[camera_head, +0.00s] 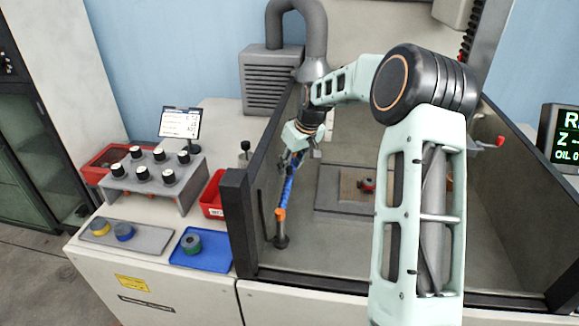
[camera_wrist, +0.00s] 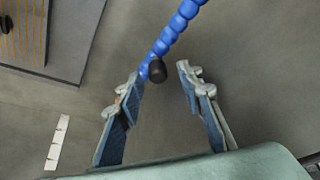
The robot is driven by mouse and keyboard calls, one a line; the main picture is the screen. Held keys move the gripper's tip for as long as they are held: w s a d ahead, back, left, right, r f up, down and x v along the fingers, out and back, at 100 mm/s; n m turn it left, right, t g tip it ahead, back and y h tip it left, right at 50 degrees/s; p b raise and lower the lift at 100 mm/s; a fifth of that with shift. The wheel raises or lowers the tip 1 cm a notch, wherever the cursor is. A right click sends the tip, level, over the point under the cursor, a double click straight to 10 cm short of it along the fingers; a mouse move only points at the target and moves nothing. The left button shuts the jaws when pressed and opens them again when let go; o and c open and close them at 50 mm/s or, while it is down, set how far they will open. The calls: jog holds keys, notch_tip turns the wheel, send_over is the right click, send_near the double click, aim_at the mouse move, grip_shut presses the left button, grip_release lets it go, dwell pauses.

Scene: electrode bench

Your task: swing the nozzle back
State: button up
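The nozzle is a blue segmented hose (camera_head: 289,186) with an orange piece (camera_head: 280,214) low down, rising from a dark round base (camera_head: 281,241) inside the tank's left side. My gripper (camera_head: 295,153) is at the upper part of the hose, pointing down. In the wrist view the blue hose (camera_wrist: 178,26) runs from the top edge down to the fingers, and a black knob (camera_wrist: 157,70) shows near its end. My gripper (camera_wrist: 160,74) is open, with the knob between the fingertips. The left fingertip overlaps the hose end; I cannot tell whether they touch.
The tank's dark left wall (camera_head: 240,222) stands close beside the hose. A plate (camera_head: 330,190) with a red-and-dark part (camera_head: 367,185) lies on the tank floor. Outside are a blue tray (camera_head: 215,258), a red bin (camera_head: 212,195) and a knob rack (camera_head: 150,192).

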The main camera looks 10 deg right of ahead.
jog(key=v, duration=1.1)
jog(key=shift+s+f, duration=0.1)
jog(key=shift+f, duration=0.05)
